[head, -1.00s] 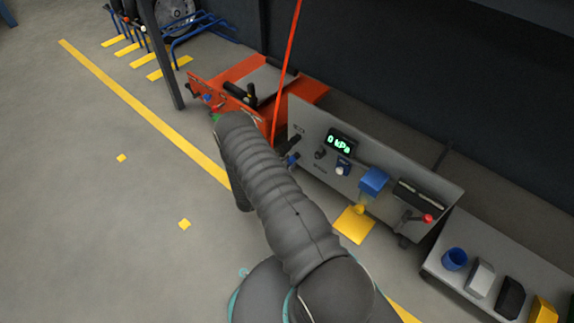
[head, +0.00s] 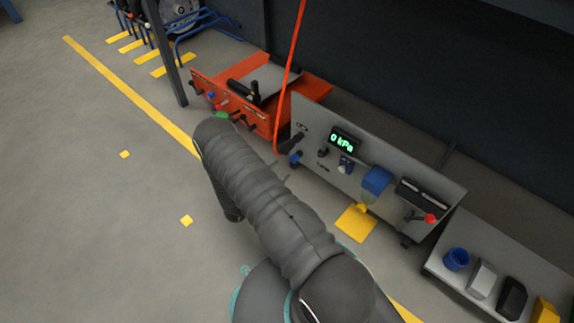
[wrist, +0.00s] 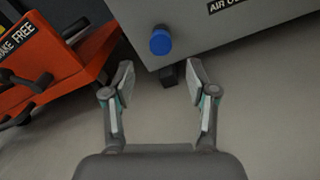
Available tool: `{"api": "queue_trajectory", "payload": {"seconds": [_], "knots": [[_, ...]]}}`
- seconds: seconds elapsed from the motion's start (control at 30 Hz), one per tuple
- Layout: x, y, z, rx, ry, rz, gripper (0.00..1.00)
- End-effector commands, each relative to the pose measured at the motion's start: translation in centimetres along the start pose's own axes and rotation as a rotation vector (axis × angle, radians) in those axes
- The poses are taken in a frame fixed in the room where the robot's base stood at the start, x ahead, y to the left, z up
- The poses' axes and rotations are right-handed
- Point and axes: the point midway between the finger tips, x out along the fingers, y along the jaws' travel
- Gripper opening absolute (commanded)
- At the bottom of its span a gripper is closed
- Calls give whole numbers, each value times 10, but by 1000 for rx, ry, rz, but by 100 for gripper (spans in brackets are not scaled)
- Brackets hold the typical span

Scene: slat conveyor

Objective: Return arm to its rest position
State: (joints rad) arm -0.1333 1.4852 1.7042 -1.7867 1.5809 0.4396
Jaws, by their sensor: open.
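My gripper (wrist: 160,88) is open in the wrist view, its two fingers spread apart with nothing between them. Beyond the fingertips are grey floor, a dark foot and a blue knob (wrist: 161,40) on a grey cabinet. In the head view my arm (head: 265,200) reaches up and left from the bottom, and it hides the gripper.
An orange unit (head: 235,110) stands near the arm's far end; it also shows at left in the wrist view (wrist: 60,80). A grey panel (head: 410,215) reads 0 kPa. A shelf (head: 440,235) with several items is at right. Open floor (head: 90,230) lies left.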

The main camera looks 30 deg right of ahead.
Motion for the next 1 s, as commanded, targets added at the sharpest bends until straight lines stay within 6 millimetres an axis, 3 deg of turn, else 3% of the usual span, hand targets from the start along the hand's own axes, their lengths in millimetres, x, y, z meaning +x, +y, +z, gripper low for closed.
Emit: {"api": "queue_trajectory", "payload": {"seconds": [0.1, 0.3, 0.77, 0.87, 1.0], "knots": [[-24, 1, 0, -1, 1, 3, 58], [-47, 0, 0, -1, 1, 1, 58], [-53, -2, -3, -28, 12, -8, 58], [-54, -21, -5, -77, 29, -83, 58], [-60, -67, 1, -160, 42, -229, 58]]}}
